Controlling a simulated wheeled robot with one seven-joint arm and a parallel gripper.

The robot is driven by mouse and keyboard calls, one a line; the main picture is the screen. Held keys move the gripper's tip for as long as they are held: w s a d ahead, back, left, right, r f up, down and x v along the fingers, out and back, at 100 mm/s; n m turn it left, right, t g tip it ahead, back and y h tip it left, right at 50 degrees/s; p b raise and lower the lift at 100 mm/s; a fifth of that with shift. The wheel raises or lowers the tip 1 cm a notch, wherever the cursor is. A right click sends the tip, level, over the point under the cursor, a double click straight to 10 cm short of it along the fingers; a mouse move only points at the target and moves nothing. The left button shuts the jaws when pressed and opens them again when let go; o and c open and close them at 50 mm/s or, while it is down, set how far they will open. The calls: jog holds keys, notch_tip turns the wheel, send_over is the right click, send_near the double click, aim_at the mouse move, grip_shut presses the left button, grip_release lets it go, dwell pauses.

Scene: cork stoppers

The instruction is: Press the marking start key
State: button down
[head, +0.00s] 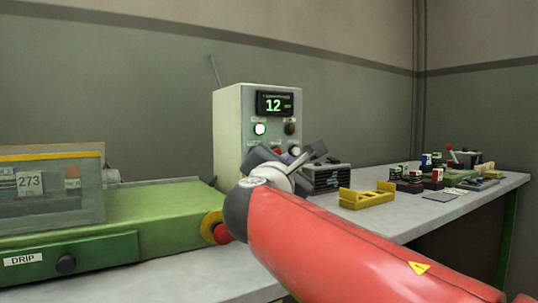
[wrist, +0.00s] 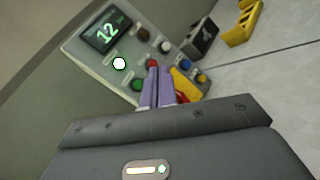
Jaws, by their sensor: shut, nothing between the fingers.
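A pale control cabinet (head: 229,130) stands on the bench with a display (head: 274,103) reading 12. The panel also has a red key (wrist: 152,62), a green key (wrist: 138,85), a white key (wrist: 165,46) and a blue key (wrist: 186,65). Their labels are too small to read. My gripper (wrist: 159,69) is shut and empty, pointing at the panel with its tips just below the red key in the picture. I cannot tell whether they touch it. My wrist hides the lower panel in the head view.
A green machine (head: 150,205) with a clear guard and a red knob (head: 222,233) stands at left. A dark ribbed block (head: 328,177) and a yellow holder (head: 367,196) lie right of the cabinet. Several small stamps and blocks crowd the bench's far right.

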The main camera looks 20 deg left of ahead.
jog(key=w+a+p, duration=0.4)
jog(key=w+a, duration=0.1)
jog(key=a, duration=0.1)
jog(key=shift+w+a, duration=0.35)
dwell(0.3)
dwell(1.9)
jog(key=shift+w+a, duration=0.25)
jog(key=shift+a, duration=0.05)
